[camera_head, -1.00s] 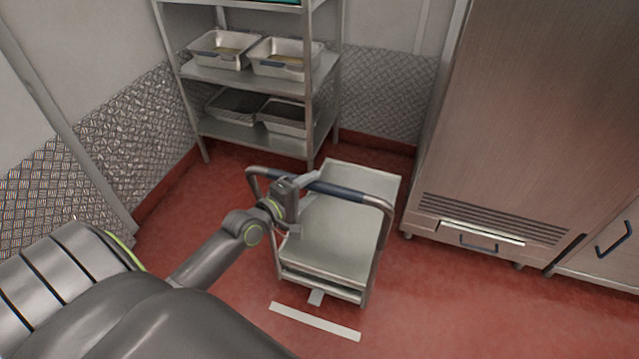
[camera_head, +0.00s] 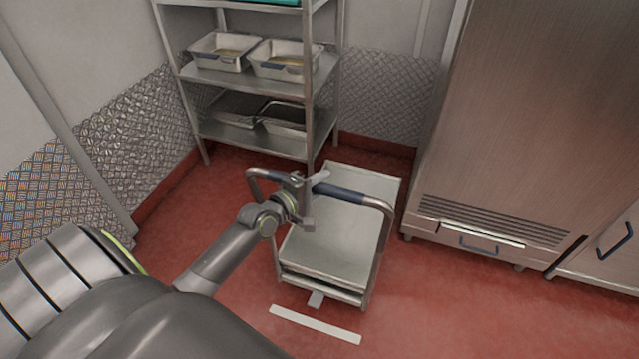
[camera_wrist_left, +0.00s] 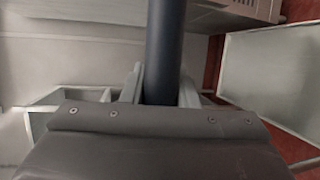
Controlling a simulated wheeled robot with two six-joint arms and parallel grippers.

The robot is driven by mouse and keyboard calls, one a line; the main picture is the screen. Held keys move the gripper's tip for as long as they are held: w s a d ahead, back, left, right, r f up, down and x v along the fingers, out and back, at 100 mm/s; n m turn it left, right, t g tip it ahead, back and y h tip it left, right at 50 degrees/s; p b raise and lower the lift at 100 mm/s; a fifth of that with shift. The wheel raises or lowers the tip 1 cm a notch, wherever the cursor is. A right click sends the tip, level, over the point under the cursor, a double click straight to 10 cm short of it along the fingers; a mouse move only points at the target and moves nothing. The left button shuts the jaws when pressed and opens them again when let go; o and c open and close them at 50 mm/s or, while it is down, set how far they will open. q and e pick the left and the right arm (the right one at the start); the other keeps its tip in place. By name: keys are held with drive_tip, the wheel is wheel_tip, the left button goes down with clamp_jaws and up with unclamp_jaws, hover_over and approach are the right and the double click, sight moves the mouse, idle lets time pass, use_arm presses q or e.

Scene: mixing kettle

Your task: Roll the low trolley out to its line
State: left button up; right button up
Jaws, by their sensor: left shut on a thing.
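The low trolley (camera_head: 338,240), a flat grey metal deck with a looped push handle, stands on the red floor. Its handle has a dark blue grip (camera_head: 342,192) along the top bar. My left gripper (camera_head: 306,187) is shut on this bar, left of its middle. In the left wrist view the dark bar (camera_wrist_left: 165,45) runs between the two fingers (camera_wrist_left: 161,88). A white line (camera_head: 315,324) is on the floor, just in front of the trolley's near end and apart from it. My right gripper is out of view.
A metal shelf rack (camera_head: 258,140) with several pans stands behind the trolley. A steel cabinet (camera_head: 520,130) stands to the right, with a floor gap between it and the trolley. Red floor (camera_head: 430,310) is clear at the front right.

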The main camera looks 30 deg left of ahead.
use_arm(q)
drive_tip(key=shift+s, duration=0.25)
clamp_jaws()
drive_tip(key=s, duration=0.2)
drive_tip(key=s+d+p, duration=0.1)
drive_tip(key=s, duration=0.1)
drive_tip(key=shift+s+d+p, duration=0.1)
drive_tip(key=shift+s+p, duration=0.15)
drive_tip(key=shift+p, duration=0.05)
drive_tip(key=o, duration=1.1)
unclamp_jaws()
drive_tip(key=shift+c, duration=0.2)
drive_tip(key=b+v, duration=0.1)
drive_tip(key=v, duration=1.6)
drive_tip(key=shift+s, duration=0.25)
drive_tip(key=shift+r, duration=0.1)
